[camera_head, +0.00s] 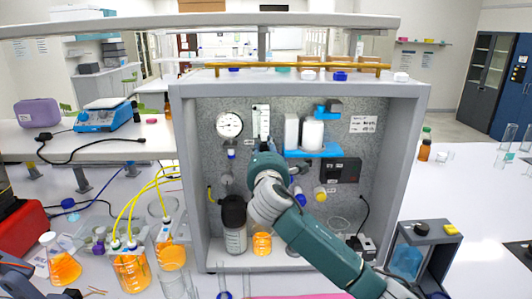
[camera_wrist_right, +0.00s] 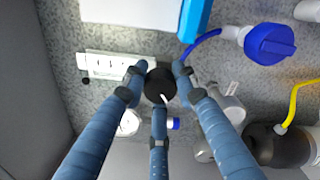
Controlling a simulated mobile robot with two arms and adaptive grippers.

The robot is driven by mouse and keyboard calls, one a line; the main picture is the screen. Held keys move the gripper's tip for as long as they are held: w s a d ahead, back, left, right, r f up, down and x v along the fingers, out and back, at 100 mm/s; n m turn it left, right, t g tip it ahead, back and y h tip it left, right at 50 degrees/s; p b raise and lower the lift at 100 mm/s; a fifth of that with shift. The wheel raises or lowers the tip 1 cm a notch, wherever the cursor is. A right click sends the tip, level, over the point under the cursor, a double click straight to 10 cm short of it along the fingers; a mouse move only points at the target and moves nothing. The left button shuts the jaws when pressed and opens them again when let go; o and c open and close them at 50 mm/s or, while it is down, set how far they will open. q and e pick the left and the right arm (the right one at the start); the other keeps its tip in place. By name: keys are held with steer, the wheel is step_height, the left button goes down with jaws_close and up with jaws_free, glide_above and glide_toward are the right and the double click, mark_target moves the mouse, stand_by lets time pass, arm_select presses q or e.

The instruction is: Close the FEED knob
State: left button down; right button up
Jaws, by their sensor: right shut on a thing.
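A round black knob (camera_wrist_right: 158,88) with a white pointer line is mounted on the grey speckled back panel, in the middle of the right wrist view. My right gripper (camera_wrist_right: 160,80) has its three blue fingers closed around this knob, with the fingertips at its sides. No FEED label is readable. In the head view my right arm reaches in from the lower right, and the right gripper (camera_head: 262,168) is against the panel below the flowmeter (camera_head: 261,122). The hand hides the knob there.
A blue valve handle (camera_wrist_right: 270,45) on a blue tube sits close to the knob. A round gauge (camera_head: 229,125) is on the panel. A black-capped bottle (camera_head: 235,238) and a small orange beaker (camera_head: 262,243) stand just below the hand. Grey cabinet walls (camera_head: 187,180) bound the space.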

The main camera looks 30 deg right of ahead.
steer(key=m, duration=0.2)
steer(key=m+b, duration=0.1)
steer(key=m, duration=0.2)
steer(key=m+b, duration=0.1)
steer(key=m, duration=0.1)
steer(key=shift+a+f, duration=0.1)
steer(key=shift+f, duration=0.25)
steer(key=m+b, duration=0.2)
steer(key=m, duration=0.4)
steer(key=shift+m, duration=0.4)
steer(key=m+b, duration=0.2)
steer(key=m, duration=0.3)
steer(key=shift+w, duration=0.1)
steer(key=m, duration=0.6)
steer(key=shift+b, duration=0.4)
steer(key=shift+m, duration=0.3)
steer(key=o, duration=0.9)
steer(key=shift+c, duration=0.2)
steer(key=o, duration=0.3)
steer(key=shift+r, duration=0.2)
